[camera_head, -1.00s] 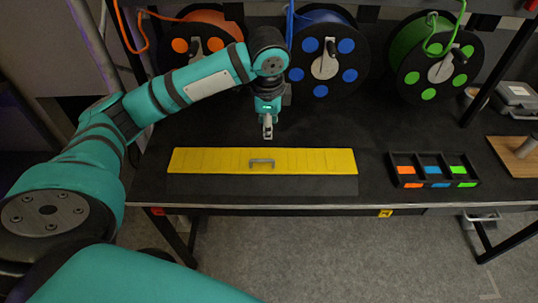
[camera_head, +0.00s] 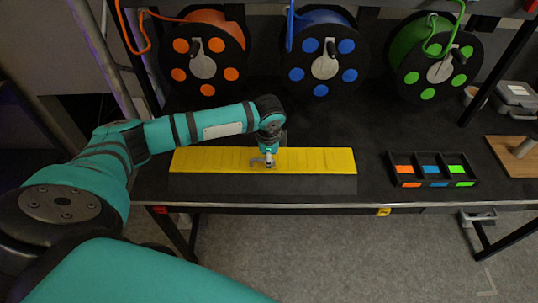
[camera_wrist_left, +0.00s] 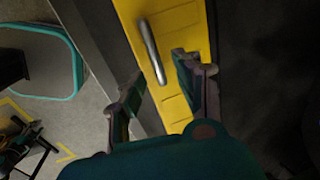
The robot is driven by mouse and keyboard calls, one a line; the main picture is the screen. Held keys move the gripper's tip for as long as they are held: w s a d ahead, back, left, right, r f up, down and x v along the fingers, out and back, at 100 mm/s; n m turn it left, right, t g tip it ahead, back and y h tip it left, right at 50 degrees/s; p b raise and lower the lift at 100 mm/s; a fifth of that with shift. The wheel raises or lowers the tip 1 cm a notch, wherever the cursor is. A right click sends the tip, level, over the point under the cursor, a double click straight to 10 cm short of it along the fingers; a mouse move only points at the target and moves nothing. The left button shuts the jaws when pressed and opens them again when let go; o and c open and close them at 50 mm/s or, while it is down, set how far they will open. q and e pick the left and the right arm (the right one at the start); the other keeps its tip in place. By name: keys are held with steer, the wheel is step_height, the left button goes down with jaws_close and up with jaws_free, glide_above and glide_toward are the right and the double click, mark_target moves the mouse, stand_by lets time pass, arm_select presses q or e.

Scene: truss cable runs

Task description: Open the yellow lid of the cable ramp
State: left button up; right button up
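The yellow lid (camera_head: 315,160) lies flat and closed on the black cable ramp (camera_head: 310,185) at the table's front. A grey bar handle sits at the lid's middle; in the head view my gripper partly covers it. My left gripper (camera_head: 268,162) is low over the lid at the handle. In the left wrist view the left gripper (camera_wrist_left: 160,90) is open, with one finger on each side of the line of the metal handle (camera_wrist_left: 152,52). The handle lies between and beyond the fingertips; contact cannot be made out. My right gripper is not in view.
A black tray (camera_head: 432,184) with orange, blue and green compartments stands right of the ramp. Orange (camera_head: 206,58), blue (camera_head: 322,60) and green (camera_head: 436,58) cable reels stand behind. A wooden board (camera_head: 515,158) lies at the far right. The table between ramp and reels is clear.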

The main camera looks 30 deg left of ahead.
arm_select(q)
steer(key=shift+f, duration=0.1)
jaws_close()
stand_by(0.4)
